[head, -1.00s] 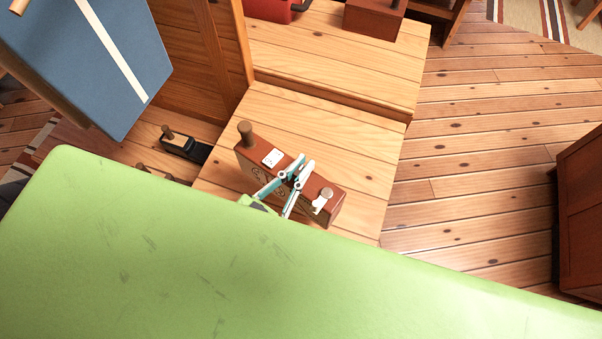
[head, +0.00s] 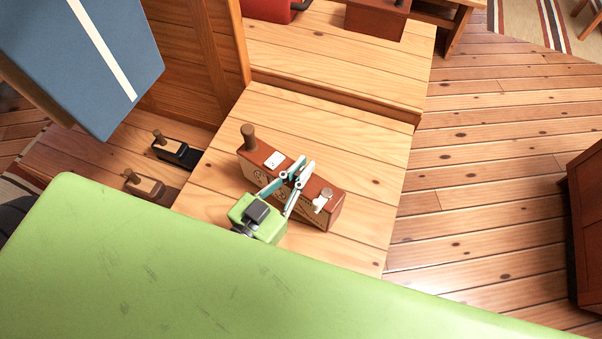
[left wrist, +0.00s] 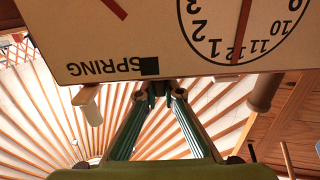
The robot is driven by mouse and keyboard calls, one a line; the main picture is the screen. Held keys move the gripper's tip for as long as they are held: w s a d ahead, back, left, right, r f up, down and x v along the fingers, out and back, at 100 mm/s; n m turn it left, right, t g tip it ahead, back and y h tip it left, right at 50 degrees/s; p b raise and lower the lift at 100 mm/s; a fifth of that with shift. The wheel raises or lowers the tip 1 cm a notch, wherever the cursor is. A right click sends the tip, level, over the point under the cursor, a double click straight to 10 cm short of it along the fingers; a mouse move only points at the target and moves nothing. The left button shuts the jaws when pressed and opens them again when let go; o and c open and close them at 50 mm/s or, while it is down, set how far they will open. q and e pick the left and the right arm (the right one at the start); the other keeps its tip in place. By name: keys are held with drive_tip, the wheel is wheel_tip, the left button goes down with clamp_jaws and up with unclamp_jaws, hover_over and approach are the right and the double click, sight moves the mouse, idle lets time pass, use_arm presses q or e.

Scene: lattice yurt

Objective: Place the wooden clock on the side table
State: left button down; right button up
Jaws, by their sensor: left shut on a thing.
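The wooden clock (head: 294,190) is a reddish-brown box with a brown post at one end of its top and a small pale fitting at the other. My left gripper (head: 296,173) is shut on its upper part, near the middle. In the left wrist view the clock's cream face (left wrist: 160,45) is upside down, with black numerals and the word SPRING, above my fingers (left wrist: 158,93). The clock is over a pale plank surface (head: 345,130), perhaps the side table. Whether its underside touches the planks is unclear. My right gripper is out of view.
A higher plank level (head: 335,55) behind carries a red-brown box (head: 375,20) and a red object (head: 268,8). Small dark items (head: 178,152) lie at left. A blue block with a white stripe (head: 80,60) is upper left. My green body part hides the front.

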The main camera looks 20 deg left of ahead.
use_arm(q)
drive_tip(key=shift+r, duration=0.15)
drive_tip(key=c, duration=2.2)
unclamp_jaws()
drive_tip(key=shift+f, duration=0.2)
drive_tip(key=shift+s+r, duration=0.1)
drive_tip(key=shift+b+v, duration=1.15)
drive_tip(key=shift+v, duration=4.8)
